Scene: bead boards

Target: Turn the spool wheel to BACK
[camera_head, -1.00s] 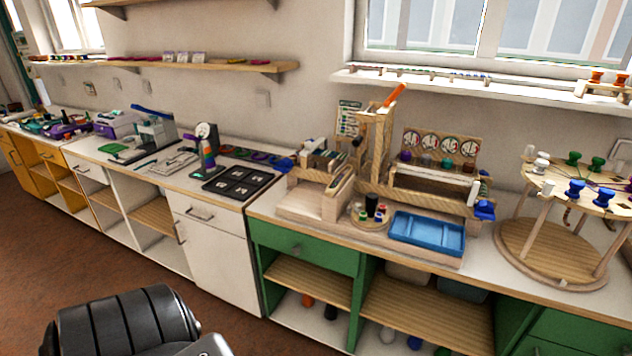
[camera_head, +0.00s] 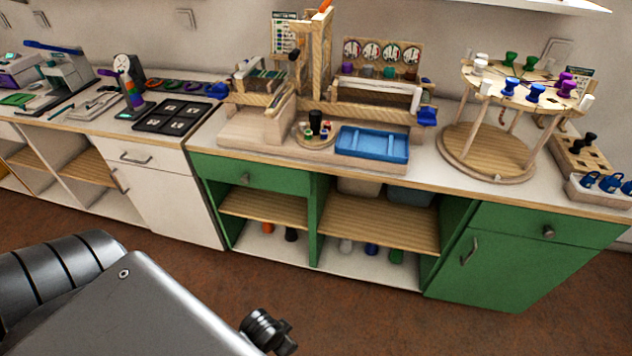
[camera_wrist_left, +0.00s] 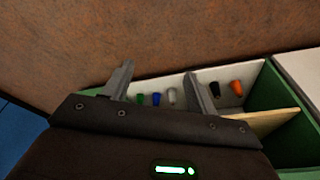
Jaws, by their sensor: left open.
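A small round wooden wheel (camera_head: 300,139) carrying several small spools, one of them a tall black one (camera_head: 315,122), sits on the counter in front of the wooden machine, left of the blue tray. I take it for the spool wheel; any BACK marking is too small to read. A larger round wooden stand (camera_head: 480,158) with spools on top stands to its right. My left arm comes in at the lower left, well in front of the counter and away from the wheel. In the left wrist view my left gripper (camera_wrist_left: 159,70) is open and empty. My right gripper is not in view.
The blue tray (camera_head: 372,143) lies right of the wheel. The tall wooden machine (camera_head: 312,60) rises behind it. The green cabinet (camera_head: 520,245) below has open shelves holding several spools, also visible in the left wrist view (camera_wrist_left: 171,96). The brown floor in front is clear.

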